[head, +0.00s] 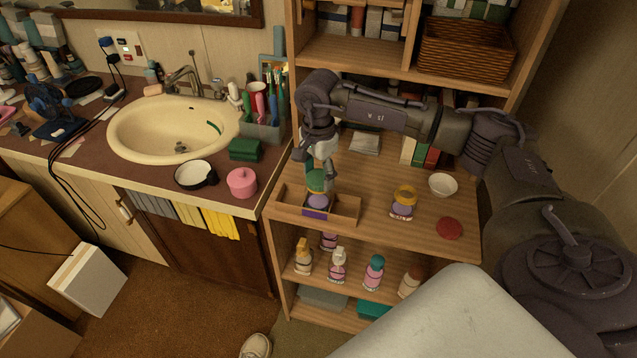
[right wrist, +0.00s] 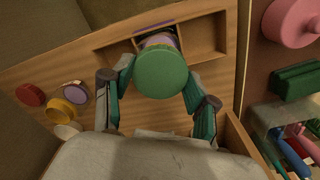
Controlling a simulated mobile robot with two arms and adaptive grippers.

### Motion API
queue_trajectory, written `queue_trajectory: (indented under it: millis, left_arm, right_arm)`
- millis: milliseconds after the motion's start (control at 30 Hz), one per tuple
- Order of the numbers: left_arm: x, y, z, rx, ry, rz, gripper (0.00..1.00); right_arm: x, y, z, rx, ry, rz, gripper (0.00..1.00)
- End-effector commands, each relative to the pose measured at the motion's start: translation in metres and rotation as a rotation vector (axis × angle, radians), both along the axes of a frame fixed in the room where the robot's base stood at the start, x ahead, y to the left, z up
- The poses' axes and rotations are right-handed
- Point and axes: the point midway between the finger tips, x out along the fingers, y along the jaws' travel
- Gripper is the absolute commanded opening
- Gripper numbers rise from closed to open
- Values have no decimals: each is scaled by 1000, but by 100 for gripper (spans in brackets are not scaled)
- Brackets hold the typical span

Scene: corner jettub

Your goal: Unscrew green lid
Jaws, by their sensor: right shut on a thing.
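The jar stands in a compartment of the small wooden tray (head: 346,208) on the shelf unit's wide shelf. My right gripper (head: 318,171) reaches down from above and is shut on the green lid. In the right wrist view the round green lid (right wrist: 162,73) lies between the two fingers of my right gripper (right wrist: 160,76), one on each side. The lid hides most of the jar there. Whether the lid is loose on the jar cannot be told. My left gripper is not in view.
Right of the tray stand a yellow-lidded jar (head: 404,197), a white bowl (head: 443,184) and a red lid (head: 449,228). Several bottles stand on the shelf below. Left is a counter with a sink (head: 172,128), a pink pot (head: 242,182) and a toothbrush holder (head: 263,129).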

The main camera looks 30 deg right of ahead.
Motion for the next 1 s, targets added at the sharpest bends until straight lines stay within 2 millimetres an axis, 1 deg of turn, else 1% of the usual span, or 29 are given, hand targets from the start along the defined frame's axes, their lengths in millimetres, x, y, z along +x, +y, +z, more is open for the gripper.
queue_trajectory:
  millis: [33,133,533,667,1000]
  left_arm:
    - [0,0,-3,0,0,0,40]
    - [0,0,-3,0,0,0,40]
    - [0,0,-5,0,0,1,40]
    - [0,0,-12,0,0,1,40]
    - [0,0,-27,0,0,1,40]
  right_arm:
    - [0,0,-1,0,0,26,28]
    - [0,0,0,0,0,54,28]
    - [0,0,0,0,0,75,28]
    - [0,0,-2,-1,-2,183,28]
    - [0,-1,0,-1,0,523,28]
